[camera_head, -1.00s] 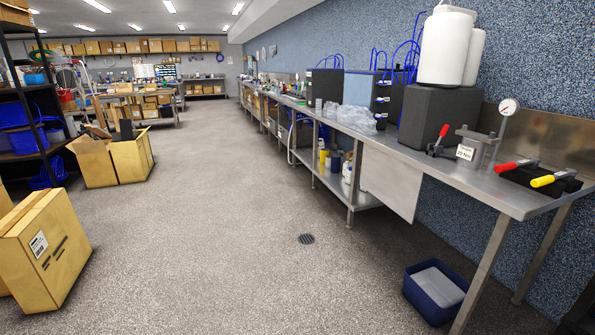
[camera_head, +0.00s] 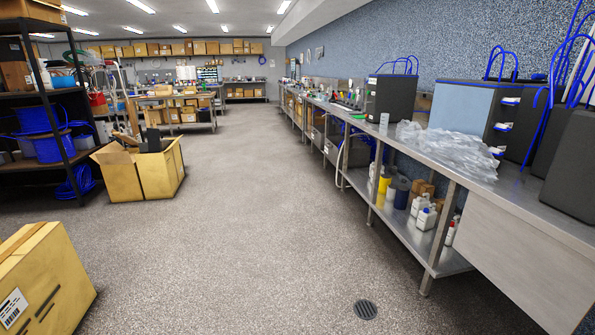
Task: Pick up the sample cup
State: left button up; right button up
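A small grey cup-like thing (camera_head: 384,119) stands upright near the front edge of the long metal bench (camera_head: 440,165), left of a heap of clear plastic bags (camera_head: 447,147). It is too small to tell whether it is the sample cup. Neither of my grippers is in view.
Dark boxes with blue tubes (camera_head: 392,98) stand on the bench. Several bottles (camera_head: 426,214) sit on its lower shelf. An open carton (camera_head: 142,175), a closed carton (camera_head: 42,280) and a dark rack (camera_head: 45,120) are at left. The floor (camera_head: 240,225) between is clear.

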aim_at(384, 117)
jog(key=i, duration=3.15)
jog(key=i+j+z, duration=0.1)
jog(key=i+z, duration=0.35)
jog(key=i+j+z, duration=0.35)
jog(key=i+z, duration=0.15)
jog(key=i+j+z, duration=0.45)
jog(key=i+j, duration=0.1)
jog(key=i, duration=0.05)
